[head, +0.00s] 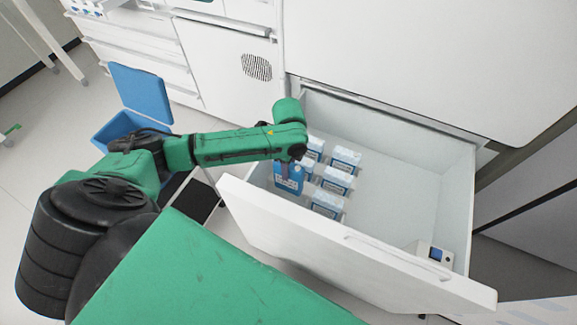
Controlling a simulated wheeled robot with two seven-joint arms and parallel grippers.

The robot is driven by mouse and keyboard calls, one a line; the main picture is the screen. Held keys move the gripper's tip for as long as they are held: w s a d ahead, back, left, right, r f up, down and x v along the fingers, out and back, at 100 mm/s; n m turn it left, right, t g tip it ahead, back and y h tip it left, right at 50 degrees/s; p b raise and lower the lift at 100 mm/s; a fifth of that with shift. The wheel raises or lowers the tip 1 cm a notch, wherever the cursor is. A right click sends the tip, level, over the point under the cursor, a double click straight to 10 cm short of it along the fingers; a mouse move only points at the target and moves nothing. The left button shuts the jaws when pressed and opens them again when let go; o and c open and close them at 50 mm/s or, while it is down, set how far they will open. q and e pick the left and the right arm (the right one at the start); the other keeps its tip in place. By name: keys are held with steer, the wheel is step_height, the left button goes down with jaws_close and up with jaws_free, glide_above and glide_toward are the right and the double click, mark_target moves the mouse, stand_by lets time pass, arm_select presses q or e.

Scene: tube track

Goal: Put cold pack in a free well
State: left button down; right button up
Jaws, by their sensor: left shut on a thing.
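My left arm reaches in from the left over the front wall of an open white drawer (400,180). My left gripper (293,158) points down just inside the drawer's front left part. It is shut on a bright blue cold pack (288,180), which hangs upright below it. The fingers are mostly hidden behind the wrist, and I cannot tell whether the pack touches the drawer floor. Several pale blue-and-white packs (336,180) stand in the drawer beside and behind the held one. The wells under them are hard to make out. My right gripper is not in view.
The right part of the drawer floor is bare. A small device with a dark screen (437,254) sits at the drawer's front right. A blue bin with a raised lid (142,90) stands on the floor at the left. White cabinets (225,60) rise behind.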

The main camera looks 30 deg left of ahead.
mark_target(289, 182)
arm_select(q)
steer(key=shift+f, duration=0.1)
steer(key=shift+f+b, duration=0.45)
steer(key=shift+f, duration=1.15)
steer(key=shift+f+b, duration=0.6)
steer(key=shift+f, duration=0.65)
steer(key=shift+f+b, duration=0.8)
steer(key=shift+f, duration=0.6)
